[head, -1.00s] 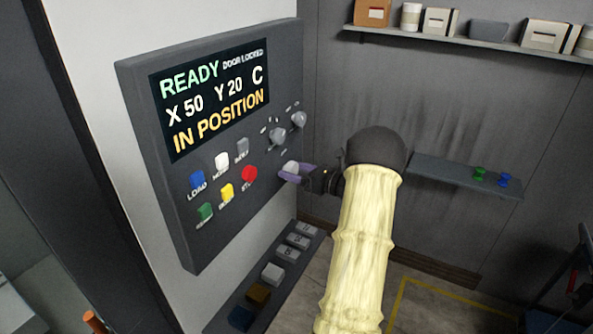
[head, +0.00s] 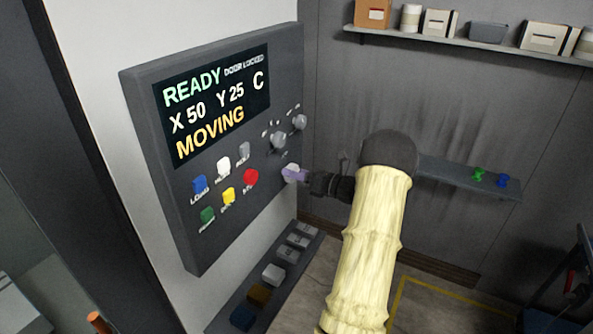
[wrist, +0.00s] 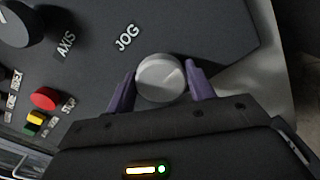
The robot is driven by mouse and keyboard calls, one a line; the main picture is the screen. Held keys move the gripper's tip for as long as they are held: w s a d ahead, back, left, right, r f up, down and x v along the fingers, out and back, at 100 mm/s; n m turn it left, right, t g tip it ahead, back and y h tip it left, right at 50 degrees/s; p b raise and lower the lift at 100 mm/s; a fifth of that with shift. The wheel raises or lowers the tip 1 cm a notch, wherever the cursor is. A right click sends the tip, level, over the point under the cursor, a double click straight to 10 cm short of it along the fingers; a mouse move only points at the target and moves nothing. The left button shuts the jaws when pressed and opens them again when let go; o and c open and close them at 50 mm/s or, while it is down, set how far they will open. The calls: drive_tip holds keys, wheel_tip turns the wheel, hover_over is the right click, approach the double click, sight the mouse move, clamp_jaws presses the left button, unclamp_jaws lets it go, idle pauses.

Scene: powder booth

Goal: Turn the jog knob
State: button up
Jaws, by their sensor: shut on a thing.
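The jog knob (wrist: 160,78) is a round light-grey knob below the JOG label in the wrist view. In the head view the jog knob (head: 290,171) is on the lower right of the control panel (head: 262,218), partly covered by my gripper. My gripper (head: 297,175) reaches it from the right. In the wrist view the purple fingers of my gripper (wrist: 160,85) stand on both sides of the knob, shut on it. The panel's screen (head: 215,105) reads READY, DOOR LOCKED, X 50, Y 25, C and MOVING.
Two other grey knobs, one (head: 278,139) and another (head: 299,122), sit above the jog knob. A red stop button (head: 250,178) is to its left, with several coloured buttons beyond. A narrow ledge (head: 228,300) with blocks is below. A wall shelf (head: 450,172) is behind my arm.

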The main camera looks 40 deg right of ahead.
drive_tip(key=shift+d+m+p, duration=0.15)
drive_tip(key=shift+m+p, duration=2.3)
drive_tip(key=shift+m, duration=0.85)
drive_tip(key=shift+f, duration=0.1)
drive_tip(key=o, duration=1)
drive_tip(key=shift+c, duration=0.2)
drive_tip(key=b+v, duration=0.7)
drive_tip(key=v, duration=1)
drive_tip(key=shift+s, duration=0.15)
